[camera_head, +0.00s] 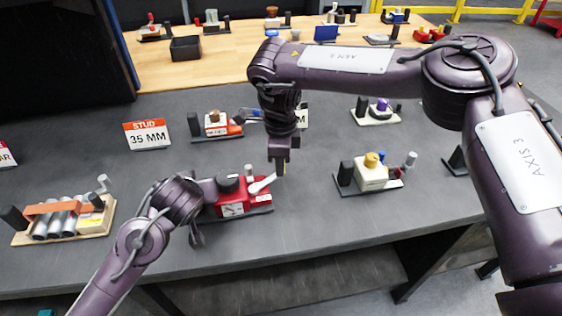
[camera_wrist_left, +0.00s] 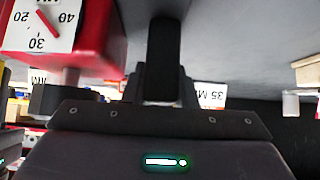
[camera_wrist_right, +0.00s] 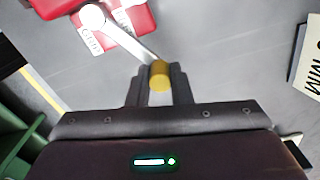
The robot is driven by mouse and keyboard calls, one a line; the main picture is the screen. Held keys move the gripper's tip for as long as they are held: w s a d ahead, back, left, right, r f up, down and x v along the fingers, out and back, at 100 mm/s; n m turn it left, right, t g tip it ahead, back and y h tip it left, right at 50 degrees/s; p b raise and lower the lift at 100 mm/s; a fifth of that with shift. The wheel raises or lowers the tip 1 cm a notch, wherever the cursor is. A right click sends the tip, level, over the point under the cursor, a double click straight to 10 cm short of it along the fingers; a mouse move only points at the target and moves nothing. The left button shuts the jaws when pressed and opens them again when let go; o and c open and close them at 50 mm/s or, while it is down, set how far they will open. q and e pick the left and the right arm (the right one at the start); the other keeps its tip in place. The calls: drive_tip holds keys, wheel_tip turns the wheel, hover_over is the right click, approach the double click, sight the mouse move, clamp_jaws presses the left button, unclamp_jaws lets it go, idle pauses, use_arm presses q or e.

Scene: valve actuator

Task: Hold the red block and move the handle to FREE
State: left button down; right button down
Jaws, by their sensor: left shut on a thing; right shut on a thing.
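The red block (camera_head: 233,203) has a white gauge face on its front and a dark round knob on top, and stands mid-table. My left gripper (camera_head: 207,190) is at its left side, shut on a black upright post (camera_wrist_left: 164,55) beside the red block (camera_wrist_left: 90,30). My arm hides this post in the head view. The white handle (camera_head: 262,184) sticks out from the block toward the right. My right gripper (camera_head: 281,168) points down over its outer end; the right wrist view shows the jaws shut on the handle's yellow tip (camera_wrist_right: 160,75).
A cream unit with a yellow knob (camera_head: 371,173) stands to the right. A tube unit (camera_head: 70,220) is at the left. A 35 MM sign (camera_head: 147,134) and another red-and-white unit (camera_head: 216,125) stand behind. The grey table (camera_head: 300,230) is clear in front of the red block.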

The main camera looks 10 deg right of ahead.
use_arm(q)
drive_tip(key=shift+s+f, duration=0.15)
drive_tip(key=shift+f, duration=0.2)
use_arm(e)
drive_tip(key=c, duration=1.3)
unclamp_jaws()
drive_tip(key=shift+w, duration=0.1)
wheel_tip(320, 180, up, 12)
use_arm(q)
drive_tip(key=c, duration=1.6)
unclamp_jaws()
drive_tip(key=o, duration=0.5)
drive_tip(key=shift+w+r, duration=0.15)
drive_tip(key=shift+w, duration=0.05)
drive_tip(key=shift+r, duration=0.1)
